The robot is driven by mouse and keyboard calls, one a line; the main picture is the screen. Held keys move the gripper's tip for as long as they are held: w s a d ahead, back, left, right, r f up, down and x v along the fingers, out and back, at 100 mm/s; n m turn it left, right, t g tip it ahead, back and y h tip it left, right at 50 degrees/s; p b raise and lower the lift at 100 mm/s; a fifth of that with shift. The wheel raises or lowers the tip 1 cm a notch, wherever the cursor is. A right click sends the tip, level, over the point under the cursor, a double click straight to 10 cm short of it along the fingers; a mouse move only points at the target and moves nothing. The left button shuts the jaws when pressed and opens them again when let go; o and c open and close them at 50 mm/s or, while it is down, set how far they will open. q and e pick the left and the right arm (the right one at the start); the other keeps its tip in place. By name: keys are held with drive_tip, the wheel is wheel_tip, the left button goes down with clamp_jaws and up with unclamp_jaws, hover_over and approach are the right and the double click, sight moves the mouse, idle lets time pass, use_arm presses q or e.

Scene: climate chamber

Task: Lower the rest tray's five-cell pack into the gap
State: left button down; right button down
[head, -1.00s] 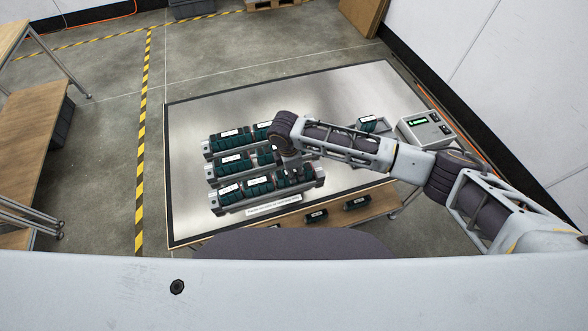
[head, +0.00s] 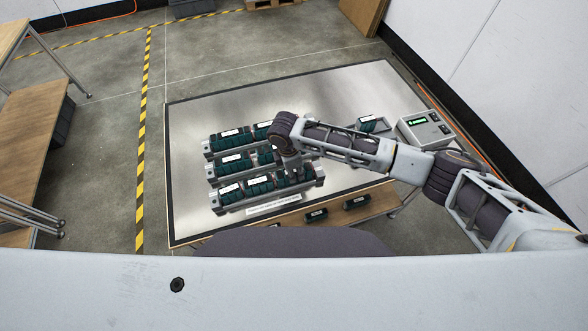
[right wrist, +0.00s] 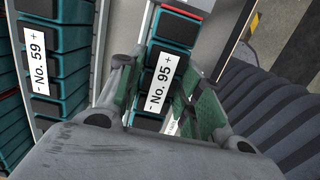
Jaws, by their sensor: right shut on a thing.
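My right gripper (head: 292,172) is over the right part of the front rack (head: 318,188) in the head view. In the right wrist view its fingers (right wrist: 163,98) are shut on a teal pack with black caps, labelled No. 95 (right wrist: 158,82). The held pack is at the front row; the arm partly hides it in the head view, and I cannot tell whether it is fully seated. Another pack, No. 59 (right wrist: 38,62), lies to its left in the wrist view, apart from the fingers. My left gripper is not in view.
Two more racks of teal packs (head: 232,142) stand behind the front row. A small tray with a pack (head: 368,123) and a grey device with a green display (head: 425,128) are at the right. The table's left side (head: 186,180) is clear. Dark packs (head: 316,215) lie on the lower shelf.

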drive_tip(key=shift+r, duration=0.1)
idle(0.6)
drive_tip(key=c, duration=0.9)
unclamp_jaws()
drive_tip(key=shift+o, duration=1.3)
drive_tip(key=shift+r+p, duration=0.1)
drive_tip(key=shift+p, duration=0.2)
drive_tip(key=shift+r+p, duration=1)
drive_tip(key=shift+r, duration=2.55)
